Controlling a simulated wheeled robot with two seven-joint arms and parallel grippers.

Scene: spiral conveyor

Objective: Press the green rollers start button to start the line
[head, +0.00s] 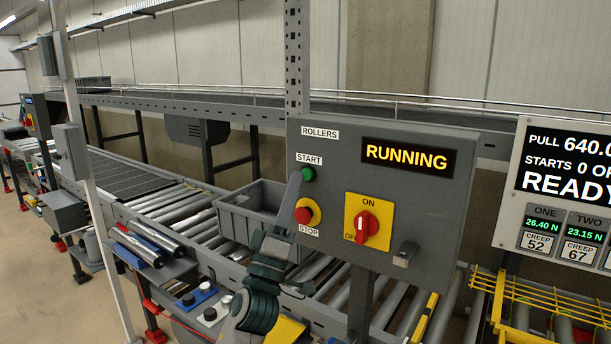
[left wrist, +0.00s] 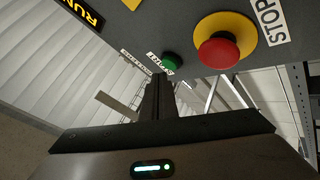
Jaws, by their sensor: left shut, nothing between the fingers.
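The grey control panel (head: 440,222) carries a green start button (head: 308,174) under the START label. The button also shows in the left wrist view (left wrist: 172,62). My left gripper (head: 295,177) is shut and empty, its fingertips pointing up beside the green button. In the left wrist view the shut fingers (left wrist: 157,80) end close to the button; I cannot tell whether they touch it. The panel display (head: 406,157) is lit and reads RUNNING. My right gripper is not in view.
The red stop button (head: 303,215) on its yellow base sits just below the start button. A red rotary switch (head: 367,226) is to the right, set to ON. A grey crate (head: 236,218) sits on the rollers behind. A weighing screen (head: 565,165) stands at far right.

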